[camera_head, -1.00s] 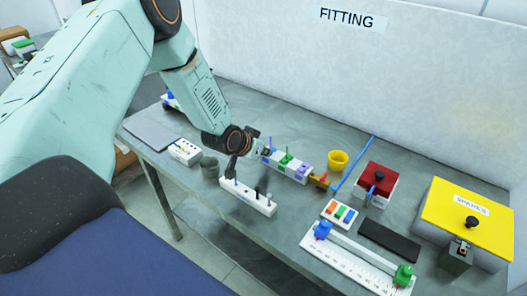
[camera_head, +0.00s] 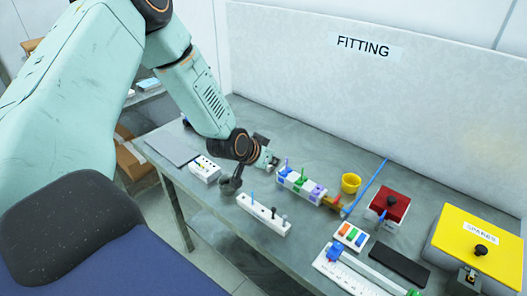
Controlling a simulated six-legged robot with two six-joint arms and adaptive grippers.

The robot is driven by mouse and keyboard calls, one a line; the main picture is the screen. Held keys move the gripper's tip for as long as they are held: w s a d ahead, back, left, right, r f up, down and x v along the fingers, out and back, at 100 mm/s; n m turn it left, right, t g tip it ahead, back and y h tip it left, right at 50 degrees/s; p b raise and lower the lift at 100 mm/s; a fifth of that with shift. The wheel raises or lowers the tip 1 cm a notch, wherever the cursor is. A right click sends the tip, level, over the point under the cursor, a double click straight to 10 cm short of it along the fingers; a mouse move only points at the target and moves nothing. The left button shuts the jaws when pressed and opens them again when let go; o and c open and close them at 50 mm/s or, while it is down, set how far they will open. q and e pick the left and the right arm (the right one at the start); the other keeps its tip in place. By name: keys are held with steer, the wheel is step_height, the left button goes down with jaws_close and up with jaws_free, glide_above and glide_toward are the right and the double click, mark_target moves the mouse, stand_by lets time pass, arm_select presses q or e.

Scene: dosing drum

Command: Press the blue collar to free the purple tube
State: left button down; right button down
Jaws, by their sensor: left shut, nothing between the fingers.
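A white block (camera_head: 297,192) on the bench carries a blue collar (camera_head: 283,171), a green collar (camera_head: 300,181) and a purple collar (camera_head: 317,192). Thin upright tubes show at the blue and green collars; I cannot make out a purple tube clearly. My left gripper (camera_head: 272,163) is shut and empty, just left of the block's blue end. It looks close to the blue collar, but I cannot tell whether it touches. My right gripper is not in view.
A white rack (camera_head: 262,214) with several pins stands in front of the block. A grey plate (camera_head: 172,149) lies at the left end.

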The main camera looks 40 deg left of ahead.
arm_select(q)
steer(key=p+v, duration=0.2)
steer(key=v, duration=0.2)
steer(key=shift+r, duration=0.3)
stand_by(0.3)
steer(key=shift+s+r, duration=0.15)
steer(key=shift+s, duration=0.05)
steer(key=shift+w, duration=0.25)
steer(key=shift+s, duration=0.2)
stand_by(0.4)
steer(key=shift+w, duration=0.15)
